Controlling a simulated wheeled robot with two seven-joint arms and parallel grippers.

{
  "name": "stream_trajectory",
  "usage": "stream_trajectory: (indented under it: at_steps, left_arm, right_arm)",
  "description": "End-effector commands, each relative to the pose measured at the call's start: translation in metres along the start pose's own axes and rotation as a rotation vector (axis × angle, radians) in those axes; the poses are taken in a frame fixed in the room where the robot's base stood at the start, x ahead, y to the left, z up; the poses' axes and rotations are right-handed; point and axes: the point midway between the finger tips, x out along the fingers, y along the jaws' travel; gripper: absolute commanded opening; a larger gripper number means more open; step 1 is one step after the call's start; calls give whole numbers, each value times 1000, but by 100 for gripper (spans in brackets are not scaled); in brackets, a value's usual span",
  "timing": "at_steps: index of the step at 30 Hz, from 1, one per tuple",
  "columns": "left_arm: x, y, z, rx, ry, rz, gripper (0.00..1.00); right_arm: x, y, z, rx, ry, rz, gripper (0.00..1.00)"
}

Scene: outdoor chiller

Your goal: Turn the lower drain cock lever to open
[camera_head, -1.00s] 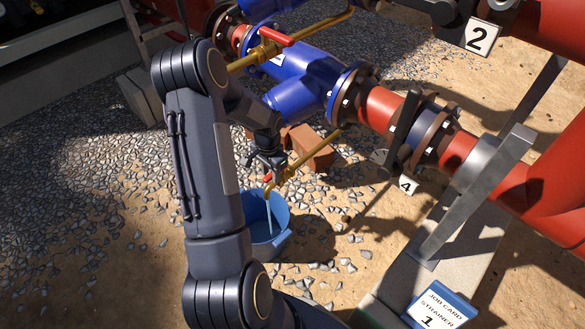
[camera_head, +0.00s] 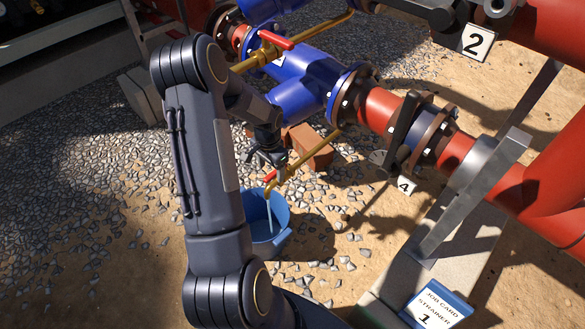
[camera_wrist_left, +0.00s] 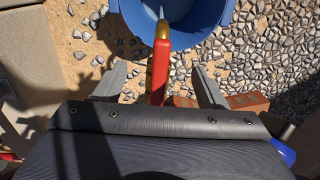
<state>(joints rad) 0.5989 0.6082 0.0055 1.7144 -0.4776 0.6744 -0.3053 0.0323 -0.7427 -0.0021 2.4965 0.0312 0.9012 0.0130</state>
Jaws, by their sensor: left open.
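The lower drain cock (camera_head: 301,163) is a brass pipe with a bent spout above a blue bucket (camera_head: 268,240). A thin pale stream runs from the spout into the bucket. Its red lever (camera_head: 270,177) shows just below my left gripper (camera_head: 268,163). In the left wrist view the red lever (camera_wrist_left: 160,76) lies between the two grey fingers of my left gripper (camera_wrist_left: 158,82), with a gap on each side. The fingers are open. The head view leaves the fingertips small and partly hidden by the wrist. My right gripper is out of view.
An upper brass cock with a red lever (camera_head: 276,40) sits on the blue strainer body (camera_head: 300,82). Red bricks (camera_head: 311,148) lie behind the lower cock. Gravel surrounds the bucket.

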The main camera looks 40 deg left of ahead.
Motion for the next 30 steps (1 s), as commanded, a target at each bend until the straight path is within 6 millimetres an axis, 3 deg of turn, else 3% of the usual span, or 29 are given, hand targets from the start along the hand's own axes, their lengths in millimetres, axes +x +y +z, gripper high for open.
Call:
stream_trajectory:
  at_steps: [1,9,23,26,30]
  left_arm:
    - [-13,0,0,1,0,0,65]
    - [-45,0,0,1,1,-1,65]
    - [-50,0,0,0,0,0,65]
    - [-60,0,0,0,1,-1,65]
    - [-86,0,0,0,3,-2,65]
  right_arm:
    - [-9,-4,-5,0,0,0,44]
    - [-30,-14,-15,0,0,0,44]
    - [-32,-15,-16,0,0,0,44]
    - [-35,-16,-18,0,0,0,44]
    - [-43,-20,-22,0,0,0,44]
